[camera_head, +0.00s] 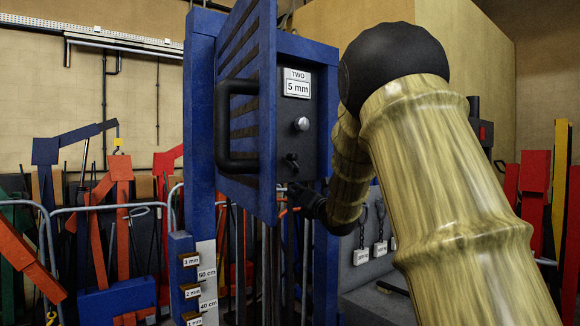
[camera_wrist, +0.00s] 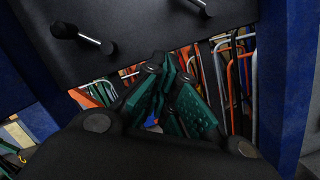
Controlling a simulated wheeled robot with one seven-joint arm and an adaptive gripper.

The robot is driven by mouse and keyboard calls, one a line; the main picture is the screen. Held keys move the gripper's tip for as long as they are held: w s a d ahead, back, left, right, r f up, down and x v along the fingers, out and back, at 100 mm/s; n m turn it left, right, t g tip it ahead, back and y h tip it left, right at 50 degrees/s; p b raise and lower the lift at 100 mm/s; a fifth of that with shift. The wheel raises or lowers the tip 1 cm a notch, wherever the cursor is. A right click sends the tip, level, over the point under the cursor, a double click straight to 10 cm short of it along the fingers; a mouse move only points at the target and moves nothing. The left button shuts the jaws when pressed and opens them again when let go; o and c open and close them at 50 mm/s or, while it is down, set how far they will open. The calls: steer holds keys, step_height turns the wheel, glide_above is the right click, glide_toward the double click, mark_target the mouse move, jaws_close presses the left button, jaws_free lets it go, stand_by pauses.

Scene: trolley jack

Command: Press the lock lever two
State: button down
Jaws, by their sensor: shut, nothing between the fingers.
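In the head view, a black panel (camera_head: 305,100) labelled "TWO 5 mm" sits in a blue frame. It carries a round silver knob (camera_head: 301,124) and, below it, a small dark lever (camera_head: 292,161). My gripper (camera_head: 294,190) is just below the lever, apart from it, partly hidden by the blue door's edge. In the wrist view, the panel (camera_wrist: 140,50) fills the top, with a pale-tipped bar (camera_wrist: 85,38) at upper left and another protruding part (camera_wrist: 200,7) at the top edge. My gripper (camera_wrist: 166,75), with green pads, is shut and empty below them.
A blue slatted door (camera_head: 246,90) with a black handle (camera_head: 222,125) stands open at the panel's left. A blue post (camera_head: 201,120) stands behind it. Metal rails and red and orange jacks (camera_head: 122,200) crowd the left background. A grey bench (camera_head: 365,275) stands at lower right.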

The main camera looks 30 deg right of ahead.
steer(key=w+d+r+p, duration=0.4)
steer(key=w+r+p, duration=0.2)
steer(key=w, duration=0.3)
steer(key=shift+w+r+p, duration=0.15)
steer(key=shift+r+p, duration=0.25)
stand_by(0.4)
steer(key=shift+a+r+m+b, duration=0.1)
steer(key=shift+r+m+b, duration=0.2)
steer(key=shift+b, duration=0.2)
stand_by(0.5)
